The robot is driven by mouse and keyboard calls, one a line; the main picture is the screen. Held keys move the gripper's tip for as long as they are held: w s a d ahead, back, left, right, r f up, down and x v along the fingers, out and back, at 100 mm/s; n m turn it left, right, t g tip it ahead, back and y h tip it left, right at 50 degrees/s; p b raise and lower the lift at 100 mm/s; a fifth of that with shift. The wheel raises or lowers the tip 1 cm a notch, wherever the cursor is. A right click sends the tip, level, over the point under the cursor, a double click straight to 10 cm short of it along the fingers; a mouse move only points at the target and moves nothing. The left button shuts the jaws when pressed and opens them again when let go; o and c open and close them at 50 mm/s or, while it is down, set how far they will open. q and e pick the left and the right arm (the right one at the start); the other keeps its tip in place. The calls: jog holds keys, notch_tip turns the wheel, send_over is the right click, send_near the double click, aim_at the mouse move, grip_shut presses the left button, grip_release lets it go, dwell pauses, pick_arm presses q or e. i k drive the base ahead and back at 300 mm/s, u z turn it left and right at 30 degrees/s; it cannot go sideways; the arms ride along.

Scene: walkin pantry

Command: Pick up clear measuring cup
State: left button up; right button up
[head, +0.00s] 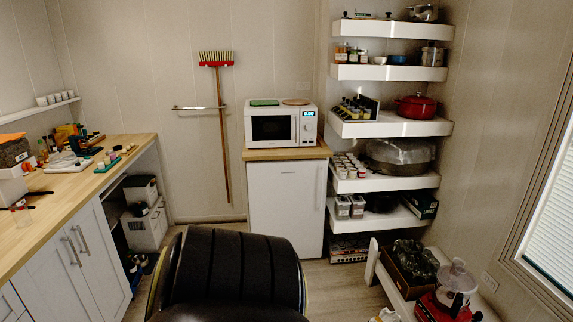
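A small clear cup (23,217), likely the measuring cup, stands on the wooden counter (60,207) near the left edge of the head view. It is faint and hard to make out against the wood. My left gripper (29,201) comes in from the left edge, with two dark fingers spread apart. The cup is just at the nearer finger, and the fingers are not closed on it. I cannot tell whether they touch. My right gripper is not in view.
Bottles, a white tray and a green board (109,165) with small items stand farther along the counter. A white microwave (281,124) sits on a cabinet at the back. Loaded shelves (390,129) fill the back right corner. The counter right of the cup is bare.

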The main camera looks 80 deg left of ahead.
aim_at(19, 209)
jog(key=u, duration=3.2)
jog(key=i, duration=0.3)
jog(key=u, duration=1.15)
